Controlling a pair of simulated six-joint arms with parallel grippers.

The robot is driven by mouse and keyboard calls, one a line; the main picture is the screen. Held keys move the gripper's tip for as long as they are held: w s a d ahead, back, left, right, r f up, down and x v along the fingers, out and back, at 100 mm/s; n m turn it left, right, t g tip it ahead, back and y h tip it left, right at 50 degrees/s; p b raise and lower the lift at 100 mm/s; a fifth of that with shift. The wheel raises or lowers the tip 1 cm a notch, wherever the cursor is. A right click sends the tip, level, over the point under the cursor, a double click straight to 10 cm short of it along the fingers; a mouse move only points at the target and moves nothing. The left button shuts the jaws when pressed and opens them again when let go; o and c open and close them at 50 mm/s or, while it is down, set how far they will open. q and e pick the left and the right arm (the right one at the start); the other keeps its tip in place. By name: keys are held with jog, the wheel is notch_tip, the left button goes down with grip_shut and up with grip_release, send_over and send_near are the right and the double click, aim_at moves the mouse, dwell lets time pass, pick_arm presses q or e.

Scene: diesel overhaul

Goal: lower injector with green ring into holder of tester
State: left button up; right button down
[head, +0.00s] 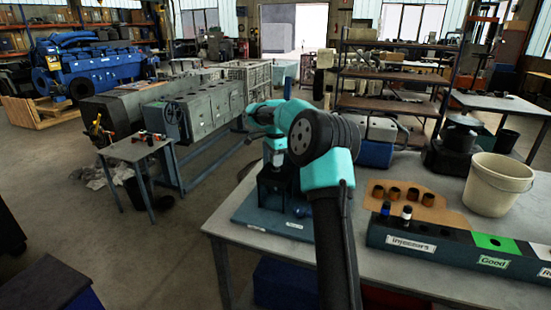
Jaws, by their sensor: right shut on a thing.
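My right arm reaches in from the bottom and bends left, over the tester. My right gripper (277,157) points down just above the dark tester (272,192) and is shut. The injector in it is mostly hidden by the gripper and arm; its green ring cannot be made out. The tester stands on a blue base plate (250,213) at the left end of the bench. Its holder is hidden, so I cannot tell whether the injector touches it. My left gripper is not in view.
On the grey bench (455,285) a dark rack (375,238) labelled Injectors holds two upright injectors, one with a blue top (386,208). A green-topped Good bin (495,243) adjoins it. Behind are several brown cups on a cardboard sheet (430,212) and a white bucket (498,187).

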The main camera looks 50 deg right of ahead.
dwell(0.3)
jog(key=c, duration=0.8)
grip_release()
jog(key=shift+c, duration=0.2)
jog(key=shift+o, duration=0.3)
jog(key=o, duration=0.3)
jog(key=shift+r, duration=0.1)
jog(key=shift+r, duration=3.4)
